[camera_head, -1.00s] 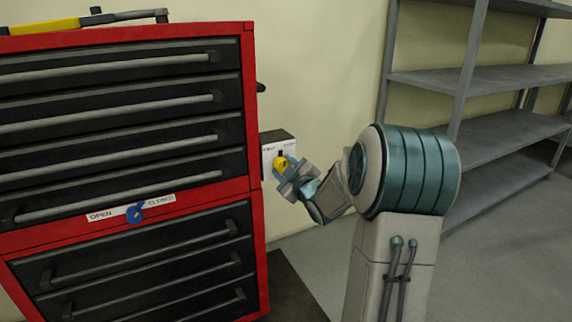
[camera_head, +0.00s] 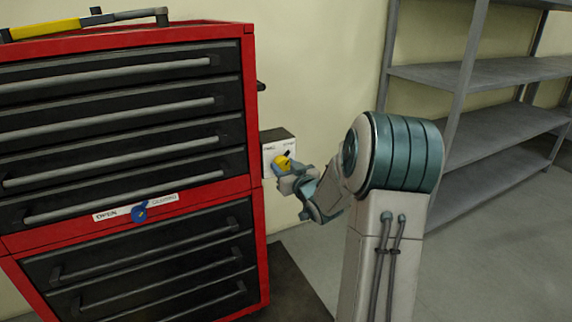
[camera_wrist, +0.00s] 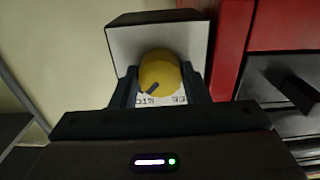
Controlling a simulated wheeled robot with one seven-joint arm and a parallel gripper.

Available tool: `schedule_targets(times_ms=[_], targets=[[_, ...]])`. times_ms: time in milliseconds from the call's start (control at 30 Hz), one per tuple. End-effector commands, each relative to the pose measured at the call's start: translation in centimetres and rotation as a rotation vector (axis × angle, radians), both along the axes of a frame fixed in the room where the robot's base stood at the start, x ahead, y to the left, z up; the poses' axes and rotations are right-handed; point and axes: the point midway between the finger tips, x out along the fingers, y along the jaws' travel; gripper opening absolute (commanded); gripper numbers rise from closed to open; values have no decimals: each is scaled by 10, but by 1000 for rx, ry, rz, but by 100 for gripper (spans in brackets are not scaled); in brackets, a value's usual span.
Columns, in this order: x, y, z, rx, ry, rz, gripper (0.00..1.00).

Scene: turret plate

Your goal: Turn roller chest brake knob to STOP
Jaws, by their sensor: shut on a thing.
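The yellow brake knob (camera_head: 283,161) sits on the front of a small box (camera_head: 277,146) with a white face and dark top, on the right side of the red roller chest (camera_head: 252,95). In the wrist view the knob (camera_wrist: 159,74) has a dark pointer mark aimed toward the lower left. Lettering below it is partly hidden and too small to read surely. My gripper (camera_head: 285,174) is shut on the knob, with one finger on each side of it in the wrist view (camera_wrist: 160,92).
A blue knob (camera_head: 139,212) sits on an OPEN label strip on the chest front. Grey shelving (camera_head: 480,72) stands at the right. The floor (camera_head: 480,255) between is clear.

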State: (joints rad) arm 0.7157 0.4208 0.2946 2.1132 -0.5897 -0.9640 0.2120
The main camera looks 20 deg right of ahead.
Motion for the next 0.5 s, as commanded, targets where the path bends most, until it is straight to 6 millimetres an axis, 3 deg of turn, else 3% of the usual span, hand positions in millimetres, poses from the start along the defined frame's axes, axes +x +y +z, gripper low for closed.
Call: schedule_targets(times_ms=[33,500], targets=[[1,-1,8,7,-16,-1,18],[1,-1,7,28,-16,-1,18]])
